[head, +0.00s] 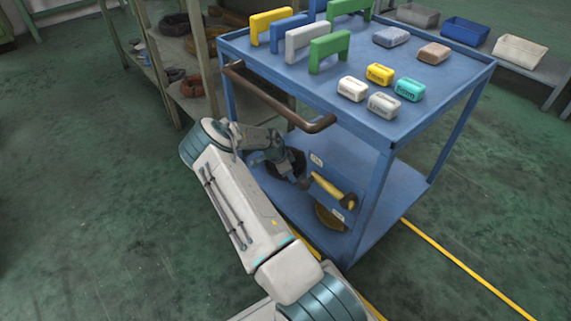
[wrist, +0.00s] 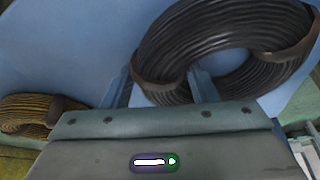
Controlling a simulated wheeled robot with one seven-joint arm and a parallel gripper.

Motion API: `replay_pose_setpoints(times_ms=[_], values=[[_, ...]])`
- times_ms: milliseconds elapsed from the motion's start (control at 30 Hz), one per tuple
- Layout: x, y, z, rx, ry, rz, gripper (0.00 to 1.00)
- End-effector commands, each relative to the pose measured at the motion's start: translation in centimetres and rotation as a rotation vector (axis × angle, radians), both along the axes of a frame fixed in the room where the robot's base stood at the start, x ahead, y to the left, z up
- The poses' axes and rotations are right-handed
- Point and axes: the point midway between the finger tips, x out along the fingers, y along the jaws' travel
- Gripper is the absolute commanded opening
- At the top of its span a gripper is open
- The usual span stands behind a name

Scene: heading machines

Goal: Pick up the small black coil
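The black coil (wrist: 225,38) fills the upper right of the wrist view, a ring of dark cable with brown wraps. In the head view the black coil (head: 299,160) is on the lower level of the blue cart, partly hidden behind my arm. My gripper (wrist: 160,88) is open. Its left finger is outside the ring and its right finger shows at the ring's hole, with the wrapped near side of the coil between them. A gap shows between the left finger and the coil. In the head view my gripper (head: 297,174) is partly hidden.
A yellow-brown coil (wrist: 30,115) lies to the left. The cart's top (head: 350,115) holds colored handles and small blocks; its brown push handle (head: 275,103) is above my arm. A rack with coils (head: 190,85) is behind left.

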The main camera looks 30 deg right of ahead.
Motion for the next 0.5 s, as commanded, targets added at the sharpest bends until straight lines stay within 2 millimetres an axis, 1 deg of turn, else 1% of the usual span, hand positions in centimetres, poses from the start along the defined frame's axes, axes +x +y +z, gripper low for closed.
replay_pose_setpoints(times_ms=[33, 67, 100, 167, 500], values=[[-0.01, 0.02, 0.00, 0.000, 0.000, 0.000, 0.38], [0.00, 0.02, 0.01, 0.000, 0.000, 0.000, 0.30], [-0.01, 0.02, 0.01, 0.000, 0.000, 0.000, 0.18], [-0.01, 0.02, 0.01, 0.000, 0.000, 0.000, 0.02], [0.06, 0.00, 0.13, 0.000, -0.001, 0.000, 0.02]])
